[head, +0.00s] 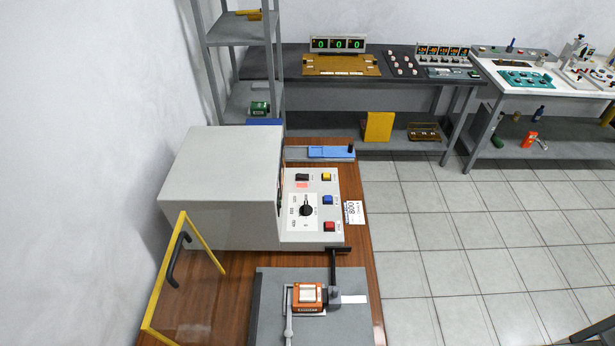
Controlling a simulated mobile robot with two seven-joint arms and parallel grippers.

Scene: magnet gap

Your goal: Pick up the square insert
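No part that I can clearly tell as the square insert shows in the head view. A small orange block with a pale, roughly square top (308,293) sits on a dark grey plate (272,315) at the bottom centre; I cannot tell whether it is the insert. A grey lever (289,318) lies along its left side and a dark clamp-like part (334,298) stands at its right. Neither of my grippers is in view.
A big grey cabinet (220,180) with a control panel (311,205) stands on the brown table (363,270). A yellow-edged clear guard (185,285) is at its front left. Shelving (240,35) and benches (400,100) stand behind.

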